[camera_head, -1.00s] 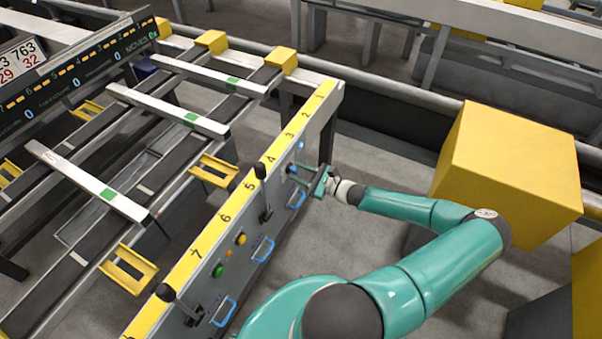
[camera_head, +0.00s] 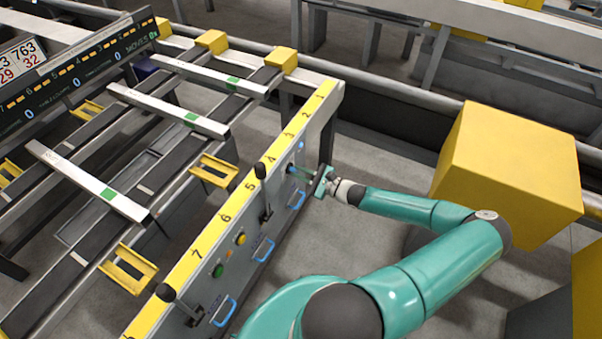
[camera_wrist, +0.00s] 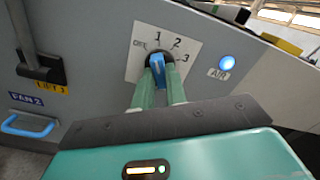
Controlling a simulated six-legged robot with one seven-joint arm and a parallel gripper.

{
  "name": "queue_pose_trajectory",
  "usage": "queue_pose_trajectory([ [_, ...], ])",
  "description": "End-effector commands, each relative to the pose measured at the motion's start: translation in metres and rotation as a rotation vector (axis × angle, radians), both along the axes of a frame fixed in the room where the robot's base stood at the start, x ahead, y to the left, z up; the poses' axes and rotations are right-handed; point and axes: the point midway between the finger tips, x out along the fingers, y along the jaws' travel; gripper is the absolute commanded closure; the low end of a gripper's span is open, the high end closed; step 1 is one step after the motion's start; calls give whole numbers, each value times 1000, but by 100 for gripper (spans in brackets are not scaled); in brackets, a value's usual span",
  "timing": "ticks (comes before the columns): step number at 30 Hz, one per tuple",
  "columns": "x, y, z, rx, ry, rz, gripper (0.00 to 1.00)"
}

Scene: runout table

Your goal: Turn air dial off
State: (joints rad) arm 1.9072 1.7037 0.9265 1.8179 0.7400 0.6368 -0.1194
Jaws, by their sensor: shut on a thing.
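The air dial (camera_wrist: 157,72) is a blue knob on a white plate (camera_wrist: 139,62) marked OFF, 1, 2 and 3. In the wrist view its top end points roughly up, close to the 1; OFF is to its left. My gripper (camera_wrist: 160,78) is shut on the knob, with one green finger on each side. The lower part of the knob is partly hidden by the fingers. In the head view my gripper (camera_head: 301,174) meets the grey panel (camera_head: 235,232) below the yellow numbered strip.
A round blue light (camera_wrist: 227,63) glows above the AIR label, right of the dial. A dark lever (camera_wrist: 38,68) marked LIFT 3 and a blue handle (camera_wrist: 28,124) are to the left. A big yellow block (camera_head: 510,160) stands behind my arm.

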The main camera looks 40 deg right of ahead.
Motion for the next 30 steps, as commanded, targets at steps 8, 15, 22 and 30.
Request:
queue_pose_trajectory([
  [8, -1, -1, 0, -209, -75, -2, 100],
  [15, -1, -1, 0, -366, -130, -1, 100],
  [22, -1, -1, 0, -456, -162, -1, 100],
  [30, -1, -1, 0, -488, -173, 0, 100],
])
